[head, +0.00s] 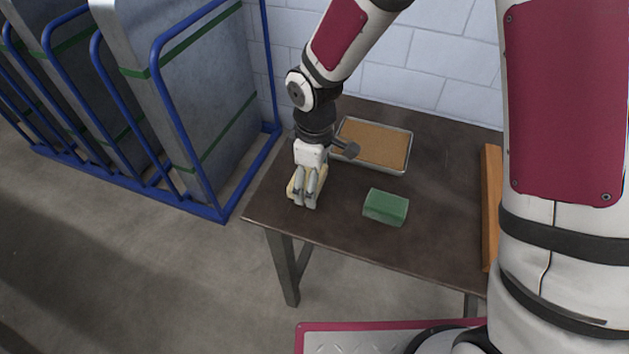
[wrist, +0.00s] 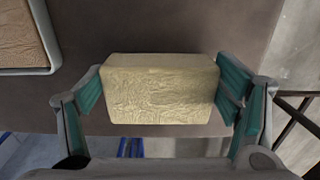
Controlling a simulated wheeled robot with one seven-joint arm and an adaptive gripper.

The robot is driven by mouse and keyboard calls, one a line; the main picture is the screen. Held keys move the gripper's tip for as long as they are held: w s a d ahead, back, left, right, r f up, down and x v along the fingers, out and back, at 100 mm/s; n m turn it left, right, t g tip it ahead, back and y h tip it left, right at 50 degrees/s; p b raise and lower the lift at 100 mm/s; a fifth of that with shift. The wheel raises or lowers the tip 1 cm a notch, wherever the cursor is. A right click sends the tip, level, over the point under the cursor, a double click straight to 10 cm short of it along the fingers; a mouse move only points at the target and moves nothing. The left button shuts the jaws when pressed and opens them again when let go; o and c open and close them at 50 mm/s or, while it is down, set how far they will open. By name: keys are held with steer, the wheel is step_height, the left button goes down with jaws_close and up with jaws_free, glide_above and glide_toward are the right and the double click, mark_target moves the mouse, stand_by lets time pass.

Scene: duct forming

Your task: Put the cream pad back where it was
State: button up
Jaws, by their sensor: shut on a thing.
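The cream pad (wrist: 160,88) is a pale block with a wrinkled surface, between the fingers of my gripper (wrist: 160,100) in the wrist view. In the head view my gripper (head: 308,190) is near the left end of the dark table, pointing down. It is shut on the cream pad (head: 292,187), which is mostly hidden behind the fingers there. I cannot tell whether the pad touches the table top or is just above it.
A green block (head: 385,207) lies on the table (head: 335,227) right of my gripper. A metal tray (head: 408,150) with a brown surface inside lies behind it. A wooden bar (head: 491,205) lies at the right edge. A blue rack (head: 215,212) with grey ducts stands left.

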steer(key=shift+f, duration=0.65)
steer(key=o, duration=1.2)
steer(key=shift+f, duration=0.15)
steer(key=shift+c, duration=0.2)
step_height(320, 180, up, 12)
steer(key=p, duration=0.1)
steer(key=shift+r, duration=0.2)
